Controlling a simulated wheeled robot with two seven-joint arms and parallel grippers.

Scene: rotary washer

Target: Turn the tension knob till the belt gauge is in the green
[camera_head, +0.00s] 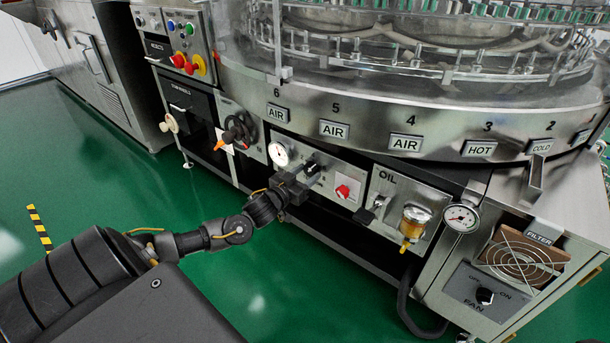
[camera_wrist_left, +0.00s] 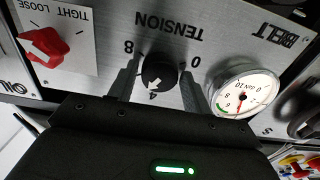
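The black tension knob (camera_wrist_left: 159,73) sits on the belt panel, upside down in the left wrist view, its white mark near the 4. In the head view the knob (camera_head: 313,168) is partly behind my gripper. My left gripper (camera_wrist_left: 159,76) has one finger on each side of the knob, with small gaps visible; whether either touches is unclear. It also shows at the panel in the head view (camera_head: 300,180). The round white belt gauge (camera_wrist_left: 243,93) is beside the right finger. Its red needle points down in the picture, apparently just right of the green band. My right gripper is not in view.
A red TIGHT/LOOSE switch (camera_wrist_left: 45,46) is near the knob. The oil cup (camera_head: 413,222), another gauge (camera_head: 461,217) and the fan panel (camera_head: 487,293) are to the right. A black handwheel (camera_head: 241,128) is left of the belt gauge. Green floor (camera_head: 110,190) is open in front.

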